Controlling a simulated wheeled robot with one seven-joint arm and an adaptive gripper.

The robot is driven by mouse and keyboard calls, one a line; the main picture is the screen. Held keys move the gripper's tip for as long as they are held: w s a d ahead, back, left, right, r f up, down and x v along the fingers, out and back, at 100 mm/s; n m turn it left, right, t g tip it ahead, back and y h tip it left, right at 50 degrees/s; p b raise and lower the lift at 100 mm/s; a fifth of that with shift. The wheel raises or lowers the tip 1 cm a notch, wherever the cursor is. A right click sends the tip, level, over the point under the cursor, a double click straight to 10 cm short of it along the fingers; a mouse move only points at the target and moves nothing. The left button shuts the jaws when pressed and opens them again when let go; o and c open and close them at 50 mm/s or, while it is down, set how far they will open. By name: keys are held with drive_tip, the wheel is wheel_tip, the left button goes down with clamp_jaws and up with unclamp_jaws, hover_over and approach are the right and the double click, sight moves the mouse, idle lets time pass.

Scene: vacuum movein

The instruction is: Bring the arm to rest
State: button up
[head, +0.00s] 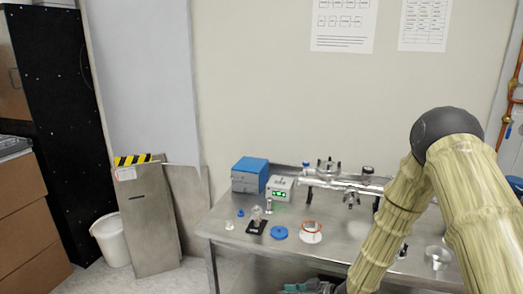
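My arm (390,220) is bent at the right of the head view, with a dark elbow joint (447,128) at its top. Its yellowish, sleeve-like forearm slopes down and left in front of the table. My gripper (308,287) shows only as a dark and teal part at the bottom edge, in front of the table's near edge. Most of it is cut off by the frame, so I cannot tell whether it is open or holds anything.
A metal table (228,236) carries a blue box (250,175), a meter with a green display (280,188), a metal pipe assembly (345,185), a blue disc (279,232) and small parts. A leaning metal panel (150,225) and white bucket (112,240) stand left.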

drive_tip(key=s+d+f+m+h, duration=0.3)
drive_tip(key=s+f+m, duration=0.1)
drive_tip(key=s+f, duration=0.6)
drive_tip(key=s+d+f+m+g+h, duration=0.1)
drive_tip(key=s+d+f+g+h, duration=0.1)
drive_tip(key=s, duration=0.8)
drive_tip(key=s+d+f+m+g+h, duration=0.2)
drive_tip(key=s+d, duration=0.3)
drive_tip(key=s, duration=0.5)
drive_tip(key=s+d+f+m+g+h, duration=0.2)
drive_tip(key=s+d+h, duration=0.1)
drive_tip(key=s, duration=0.7)
drive_tip(key=shift+d+f, duration=0.2)
drive_tip(key=shift+d, duration=0.15)
